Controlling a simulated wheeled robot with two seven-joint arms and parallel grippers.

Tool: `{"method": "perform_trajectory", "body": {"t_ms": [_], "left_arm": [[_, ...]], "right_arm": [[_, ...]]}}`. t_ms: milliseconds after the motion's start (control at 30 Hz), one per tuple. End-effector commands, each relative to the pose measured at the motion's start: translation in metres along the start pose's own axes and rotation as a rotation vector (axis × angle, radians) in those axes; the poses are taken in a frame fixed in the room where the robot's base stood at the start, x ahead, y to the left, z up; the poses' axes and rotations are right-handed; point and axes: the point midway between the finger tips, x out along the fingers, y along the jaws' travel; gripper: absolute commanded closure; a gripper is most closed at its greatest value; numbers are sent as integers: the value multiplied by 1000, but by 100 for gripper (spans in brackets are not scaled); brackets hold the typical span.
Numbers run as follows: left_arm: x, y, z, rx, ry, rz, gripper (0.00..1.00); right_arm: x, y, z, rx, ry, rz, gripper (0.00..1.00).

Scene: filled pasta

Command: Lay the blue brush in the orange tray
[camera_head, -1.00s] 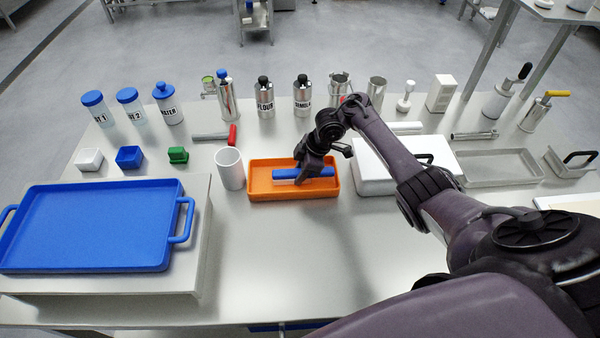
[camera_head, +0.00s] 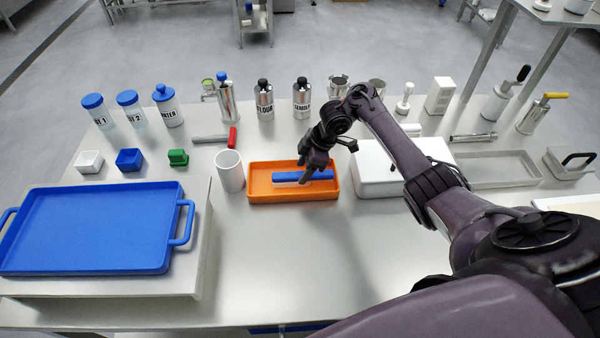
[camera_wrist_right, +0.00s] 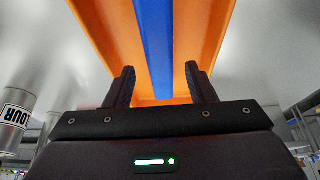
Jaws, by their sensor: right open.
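The blue brush (camera_head: 289,176) lies inside the orange tray (camera_head: 262,193), lengthwise from left to right. In the right wrist view the brush (camera_wrist_right: 156,40) runs along the middle of the orange tray (camera_wrist_right: 98,25). My right gripper (camera_head: 306,177) is just above the tray and partly hides the brush in the head view. In the wrist view its two fingers (camera_wrist_right: 160,86) stand apart on either side of the brush, with clear gaps, and hold nothing. My left gripper is not in view.
A white cup (camera_head: 230,172) stands close to the tray's left side. A white box (camera_head: 372,170) stands close to its right. Behind are a red-handled tool (camera_head: 216,138) and several canisters. A big blue tray (camera_head: 95,230) is at the left. The front middle of the table is clear.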

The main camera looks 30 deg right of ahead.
Motion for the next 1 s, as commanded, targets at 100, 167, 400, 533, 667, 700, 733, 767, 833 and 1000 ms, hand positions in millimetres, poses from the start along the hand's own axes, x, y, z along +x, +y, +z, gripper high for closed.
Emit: {"method": "perform_trajectory", "body": {"t_ms": [100, 167, 400, 533, 667, 700, 733, 767, 833, 1000], "left_arm": [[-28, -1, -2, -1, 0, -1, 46], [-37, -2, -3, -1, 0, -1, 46], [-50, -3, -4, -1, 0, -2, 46], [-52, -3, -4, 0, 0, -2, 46], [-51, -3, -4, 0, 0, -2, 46], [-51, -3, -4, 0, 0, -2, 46], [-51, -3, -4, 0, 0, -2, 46], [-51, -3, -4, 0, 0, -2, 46], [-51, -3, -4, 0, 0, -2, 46], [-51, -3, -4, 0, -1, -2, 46]], "right_arm": [[-39, 1, -2, -1, -7, 4, 50], [-51, 1, -2, 0, -7, 2, 50], [-82, 1, -1, -1, -4, 2, 50], [-88, 0, 0, 1, -3, -1, 50], [-88, 0, 0, 1, -2, -1, 50], [-88, 0, 0, 1, -2, -1, 50], [-88, 0, 0, 1, -2, -1, 50], [-88, 0, 0, 1, -1, -1, 50], [-88, 0, 0, 1, -1, -1, 50], [-88, 0, 0, 1, -1, -1, 50]]}}
